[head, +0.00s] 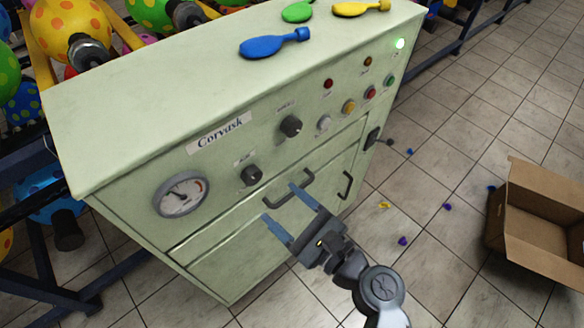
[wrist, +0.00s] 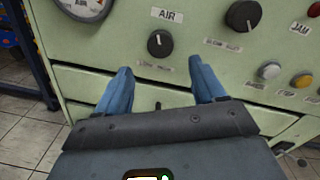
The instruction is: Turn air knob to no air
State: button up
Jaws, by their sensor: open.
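The air knob (head: 251,175) is a small black dial on the front of the pale green cabinet (head: 120,205), right of the gauge. In the wrist view the air knob (wrist: 160,43) sits under the label AIR (wrist: 167,16), with a pale pointer mark near its upper left. A lower label is too small to read. My gripper (head: 279,206) has blue fingers, open and empty, in front of the cabinet and below the knob. In the wrist view the gripper (wrist: 160,80) has one finger to each side of the knob's lower area, apart from it.
A second black knob (head: 290,126) is up and right of the air knob. A round gauge (head: 181,195) is at left. Coloured buttons (head: 349,106) and drawer handles (head: 345,186) are on the front. A cardboard box (head: 545,215) stands right.

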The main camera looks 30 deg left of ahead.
aim_at(255, 179)
jog(key=shift+p+x, duration=0.4)
jog(key=shift+x, duration=3.55)
jog(key=shift+r, duration=0.1)
jog(key=shift+c, duration=0.4)
jog(key=c, duration=1)
